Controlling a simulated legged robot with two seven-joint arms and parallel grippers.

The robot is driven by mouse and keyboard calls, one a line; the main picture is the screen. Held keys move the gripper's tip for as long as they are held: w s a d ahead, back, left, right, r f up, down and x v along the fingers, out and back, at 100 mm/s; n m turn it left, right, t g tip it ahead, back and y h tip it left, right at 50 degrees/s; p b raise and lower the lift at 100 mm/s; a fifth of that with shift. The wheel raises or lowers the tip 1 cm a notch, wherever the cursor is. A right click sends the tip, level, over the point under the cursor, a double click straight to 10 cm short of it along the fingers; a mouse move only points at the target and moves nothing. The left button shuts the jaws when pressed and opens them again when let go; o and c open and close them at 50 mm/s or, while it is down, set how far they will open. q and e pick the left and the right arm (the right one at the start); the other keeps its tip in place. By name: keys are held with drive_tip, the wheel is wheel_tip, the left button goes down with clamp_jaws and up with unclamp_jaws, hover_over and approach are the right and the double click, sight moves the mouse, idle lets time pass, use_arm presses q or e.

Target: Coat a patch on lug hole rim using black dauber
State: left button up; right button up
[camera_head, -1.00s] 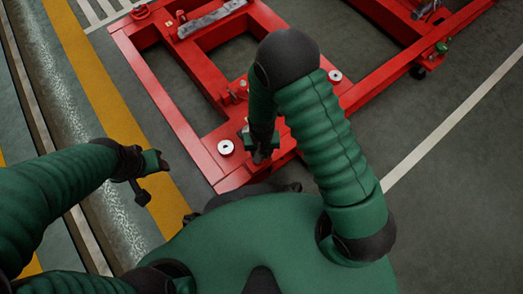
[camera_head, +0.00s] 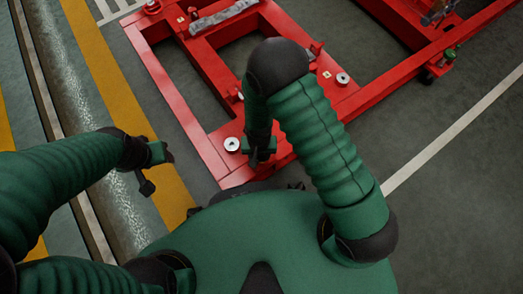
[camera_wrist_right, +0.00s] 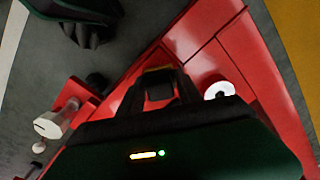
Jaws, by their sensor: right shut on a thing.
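The red steel frame (camera_head: 190,118) lies on the floor ahead of me. White round lug hole rims show on it, one at the near left corner (camera_head: 232,144) and one farther right (camera_head: 343,79). My right gripper (camera_head: 259,155) points down just right of the near-left rim; it also shows in the right wrist view (camera_wrist_right: 160,88). It is shut on a dark thing, the black dauber, mostly hidden by the fingers. In the wrist view a white rim (camera_wrist_right: 218,91) lies right of the fingers; contact cannot be told. My left gripper (camera_head: 155,168) is off to the left, its jaw opening unclear.
A grey bar (camera_head: 222,16) lies on the frame's far part. A second red frame section (camera_head: 400,20) stands at the upper right. A white cylinder (camera_wrist_right: 62,118) shows left in the wrist view. Open grey floor (camera_head: 450,190) lies to the right.

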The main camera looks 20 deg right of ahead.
drive_tip(key=shift+p, duration=0.3)
drive_tip(key=shift+w+d+p, duration=0.25)
drive_tip(key=shift+d+p, duration=0.15)
drive_tip(key=shift+d, duration=0.35)
drive_tip(key=shift+w+d+p, duration=0.25)
drive_tip(key=shift+d+p, duration=0.1)
drive_tip(key=shift+d, duration=0.4)
drive_tip(key=shift+s+a+p, duration=0.2)
drive_tip(key=shift+a+p, duration=0.1)
drive_tip(key=shift+a, duration=0.25)
drive_tip(key=shift+s+a+p, duration=0.2)
drive_tip(key=shift+a+p, duration=0.05)
drive_tip(key=shift+a, duration=0.25)
drive_tip(key=shift+s+a+p, duration=0.15)
drive_tip(key=shift+a+p, duration=0.2)
drive_tip(key=shift+a, duration=0.15)
drive_tip(key=shift+w+d+r+p, duration=0.1)
drive_tip(key=shift+w+d+p, duration=0.15)
drive_tip(key=shift+d, duration=0.3)
drive_tip(key=shift+w+d+f+p, duration=0.15)
drive_tip(key=shift+d+p, duration=0.15)
drive_tip(key=shift+d, duration=0.2)
drive_tip(key=shift+w+d+r+p, duration=0.15)
drive_tip(key=shift+w+d+p, duration=0.1)
drive_tip(key=shift+d, duration=0.3)
drive_tip(key=shift+s, duration=0.1)
